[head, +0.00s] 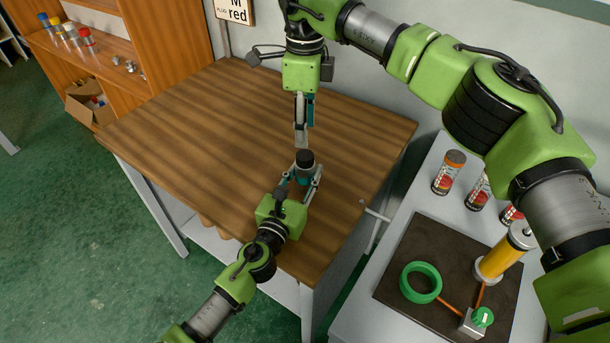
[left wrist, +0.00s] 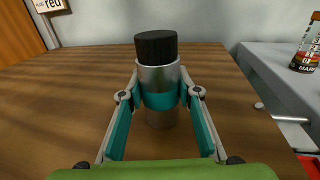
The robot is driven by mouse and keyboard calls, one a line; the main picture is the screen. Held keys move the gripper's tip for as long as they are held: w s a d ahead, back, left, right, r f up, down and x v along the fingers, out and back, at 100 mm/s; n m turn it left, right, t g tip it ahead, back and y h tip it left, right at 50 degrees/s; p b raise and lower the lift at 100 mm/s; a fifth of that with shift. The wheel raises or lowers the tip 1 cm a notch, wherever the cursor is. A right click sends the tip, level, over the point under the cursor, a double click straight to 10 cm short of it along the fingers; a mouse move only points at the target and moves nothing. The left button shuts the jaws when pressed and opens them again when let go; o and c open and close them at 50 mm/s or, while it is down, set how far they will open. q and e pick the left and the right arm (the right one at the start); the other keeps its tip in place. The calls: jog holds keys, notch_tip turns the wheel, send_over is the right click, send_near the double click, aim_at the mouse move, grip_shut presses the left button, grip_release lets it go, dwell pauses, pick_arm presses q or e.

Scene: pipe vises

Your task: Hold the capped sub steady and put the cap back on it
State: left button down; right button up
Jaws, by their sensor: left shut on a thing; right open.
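The sub (left wrist: 158,112) is a grey metal cylinder with a teal band, standing upright on the wooden table. A black cap (left wrist: 156,45) sits on its top, level as far as I can see; the head view also shows this cap (head: 305,157). My left gripper (head: 302,181) is shut on the sub around its middle, one finger on each side.
The wooden table (head: 190,130) is otherwise clear, with its right edge close to the sub. At right, a grey bench (head: 352,312) carries several cans, a dark mat (head: 400,255), a green ring (head: 421,282) and a yellow cylinder (head: 502,255). A vise handle (head: 376,213) juts out between them.

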aim_at(305, 155)
dwell(0.3)
jog(key=shift+f, duration=4)
jog(key=c, duration=1.1)
jog(key=shift+c, duration=0.2)
jog(key=o, duration=1.3)
notch_tip(305, 155, up, 12)
